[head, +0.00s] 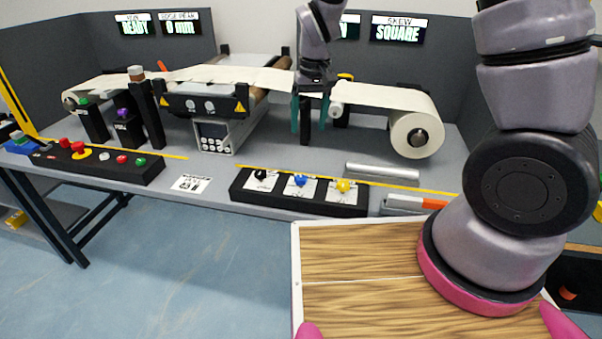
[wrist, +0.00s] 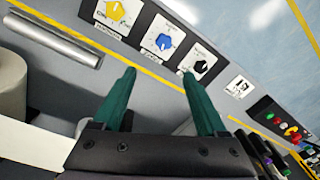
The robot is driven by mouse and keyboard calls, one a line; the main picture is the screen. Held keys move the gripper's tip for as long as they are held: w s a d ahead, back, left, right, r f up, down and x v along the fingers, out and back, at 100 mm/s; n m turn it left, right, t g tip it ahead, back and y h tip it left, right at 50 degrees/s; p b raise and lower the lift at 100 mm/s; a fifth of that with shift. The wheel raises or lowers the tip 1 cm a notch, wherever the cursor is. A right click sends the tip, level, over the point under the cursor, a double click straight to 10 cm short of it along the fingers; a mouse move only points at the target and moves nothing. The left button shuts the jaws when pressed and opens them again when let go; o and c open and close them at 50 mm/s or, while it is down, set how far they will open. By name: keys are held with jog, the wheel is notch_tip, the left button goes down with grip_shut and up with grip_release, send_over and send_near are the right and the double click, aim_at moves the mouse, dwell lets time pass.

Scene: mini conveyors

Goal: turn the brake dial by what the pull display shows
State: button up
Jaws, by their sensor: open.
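A dark panel (head: 239,196) at the table's front edge bears a black dial (head: 261,175), a blue dial (head: 300,180) and a yellow dial (head: 343,185), each on a white plate. The yellow dial (wrist: 117,10), blue dial (wrist: 163,42) and black dial (wrist: 199,66) also show in the wrist view. Their labels are too small to tell which is the brake dial. My gripper (head: 310,112) is open and empty, with teal fingers pointing down behind the panel, apart from the dials. A display (head: 350,27) is mostly hidden by my arm; its number cannot be read.
Other displays read READY (head: 134,26), 0 mm (head: 180,24) and SKEW SQUARE (head: 397,30). A web roll (head: 415,134) stands right of my gripper. A button box (head: 100,160) sits at left. A metal bar (head: 382,171) lies behind the yellow dial.

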jog(key=n, duration=0.1)
send_over(301, 177)
notch_tip(301, 177, down, 5)
jog(key=shift+h, duration=0.4)
notch_tip(301, 177, down, 11)
jog(key=shift+s+r, duration=0.1)
jog(key=shift+r, duration=0.05)
grip_shut()
jog(key=shift+m, duration=0.4)
jog(key=m, duration=0.3)
jog(key=shift+m, duration=2)
